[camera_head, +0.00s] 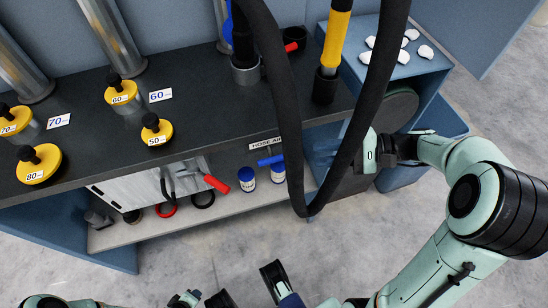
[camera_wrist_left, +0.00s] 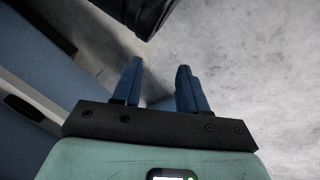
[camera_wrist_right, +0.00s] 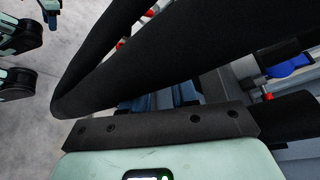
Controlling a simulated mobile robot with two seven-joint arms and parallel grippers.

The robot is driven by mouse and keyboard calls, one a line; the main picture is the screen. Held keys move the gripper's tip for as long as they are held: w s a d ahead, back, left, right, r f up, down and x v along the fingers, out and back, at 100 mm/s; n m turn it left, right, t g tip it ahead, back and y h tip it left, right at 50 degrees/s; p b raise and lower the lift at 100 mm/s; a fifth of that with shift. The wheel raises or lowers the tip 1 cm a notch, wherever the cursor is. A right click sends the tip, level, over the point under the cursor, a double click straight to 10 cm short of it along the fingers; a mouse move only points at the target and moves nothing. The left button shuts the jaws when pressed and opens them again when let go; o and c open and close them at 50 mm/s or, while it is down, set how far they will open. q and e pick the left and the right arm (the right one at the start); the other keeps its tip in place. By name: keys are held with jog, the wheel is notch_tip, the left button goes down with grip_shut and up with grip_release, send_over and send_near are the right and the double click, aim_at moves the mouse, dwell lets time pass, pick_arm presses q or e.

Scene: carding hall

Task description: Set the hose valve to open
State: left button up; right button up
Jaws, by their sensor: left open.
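The hose valve appears to be the blue lever (camera_head: 270,161) under the bench, just below the label reading HOSE AIR. Its blue handle also shows at the right of the right wrist view (camera_wrist_right: 290,66), beyond the hose. My right gripper (camera_head: 358,152) is to the right of the lever and apart from it. My left gripper (camera_wrist_left: 158,82) is open and empty above the floor.
The dark bench (camera_head: 210,110) carries yellow numbered weights. The shelf (camera_head: 140,233) below holds blue-and-white jars, a red-handled tool and rings. A blue side stand (camera_head: 400,75) with white pieces is at the right.

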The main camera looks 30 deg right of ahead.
aim_at(284, 158)
jog(key=b+x, duration=0.2)
jog(key=x, duration=1)
jog(key=shift+a, duration=0.1)
pick_arm(q)
jog(key=shift+g, duration=0.8)
jog(key=s+f, duration=0.2)
jog(key=s, duration=0.1)
jog(key=s+f, duration=0.1)
jog(key=f, duration=0.1)
jog(key=shift+s+a, duration=0.2)
jog(key=shift+a, duration=0.15)
